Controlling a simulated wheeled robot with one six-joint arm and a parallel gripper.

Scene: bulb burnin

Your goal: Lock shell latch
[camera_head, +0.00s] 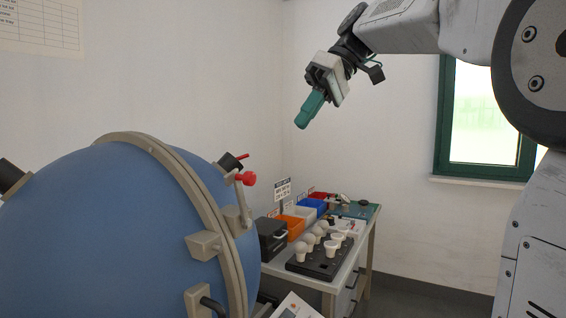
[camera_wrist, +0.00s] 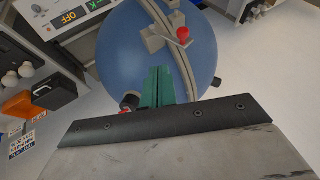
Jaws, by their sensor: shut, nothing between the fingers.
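The shell is a large blue sphere (camera_head: 95,240) with a beige band (camera_head: 185,175) around its seam, at the left of the head view. The shell latch is a grey lever with a red knob (camera_head: 246,179) on the band's right side; the knob also shows near the top of the wrist view (camera_wrist: 183,33). A beige block (camera_head: 203,245) sits beside the band, below the latch. My gripper (camera_head: 302,122) has teal fingers, shut and empty, in the air above and to the right of the latch. In the wrist view the fingers (camera_wrist: 157,72) overlap the sphere, apart from the knob.
A workbench (camera_head: 318,283) right of the sphere holds a black tray (camera_head: 310,268) of several bulbs, coloured bins (camera_head: 290,226) and a black box (camera_head: 270,238). A panel reading OFF (camera_wrist: 70,17) stands near the sphere. Air around my gripper is clear.

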